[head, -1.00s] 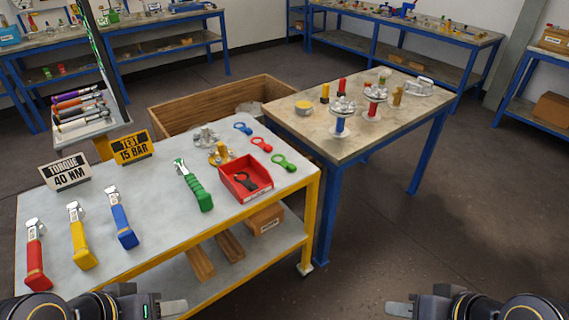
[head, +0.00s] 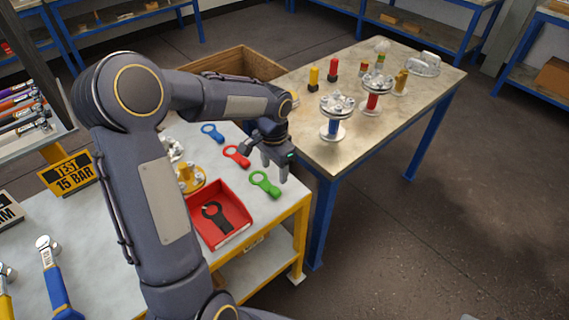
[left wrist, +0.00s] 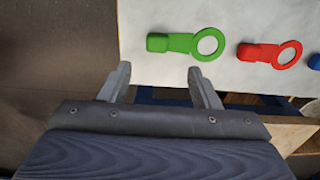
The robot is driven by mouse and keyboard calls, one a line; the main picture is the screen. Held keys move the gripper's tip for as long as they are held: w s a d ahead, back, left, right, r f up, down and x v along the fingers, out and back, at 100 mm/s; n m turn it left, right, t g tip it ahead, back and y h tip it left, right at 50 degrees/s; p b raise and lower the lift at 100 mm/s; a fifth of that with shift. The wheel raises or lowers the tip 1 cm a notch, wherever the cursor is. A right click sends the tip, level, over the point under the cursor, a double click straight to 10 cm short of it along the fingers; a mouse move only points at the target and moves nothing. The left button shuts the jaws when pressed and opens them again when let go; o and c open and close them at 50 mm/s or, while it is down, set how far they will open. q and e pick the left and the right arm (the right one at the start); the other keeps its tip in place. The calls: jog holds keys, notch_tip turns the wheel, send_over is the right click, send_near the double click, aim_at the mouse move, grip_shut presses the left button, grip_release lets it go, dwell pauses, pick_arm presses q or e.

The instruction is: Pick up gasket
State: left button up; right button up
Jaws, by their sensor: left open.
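Ring-shaped gaskets with tabs lie flat on the near bench: a green one (head: 265,184), a red one (head: 237,156) and a blue one (head: 212,132). A black ring with a tab (head: 216,215) lies in a red tray (head: 238,236). My left gripper (head: 268,166) is open and empty, above the bench edge beside the green gasket. In the left wrist view the green gasket (left wrist: 188,43) lies beyond the open fingertips (left wrist: 159,72), with the red gasket (left wrist: 270,53) to its right. My right gripper is not clearly in view.
A second table (head: 340,158) to the right holds flanged spools, including a blue one (head: 331,127) and a red one (head: 373,102). A wooden crate (head: 240,62) stands behind the bench. My left arm hides much of the bench. A yellow flanged part (head: 190,183) stands near the tray.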

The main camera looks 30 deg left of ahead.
aim_at(275, 190)
pick_arm(q)
jog(key=f, duration=0.7)
jog(key=shift+s+d+f+p, duration=0.1)
jog(key=shift+s+f+p, duration=0.2)
jog(key=c, duration=0.9)
jog(key=shift+r, duration=0.1)
jog(key=shift+c, duration=0.2)
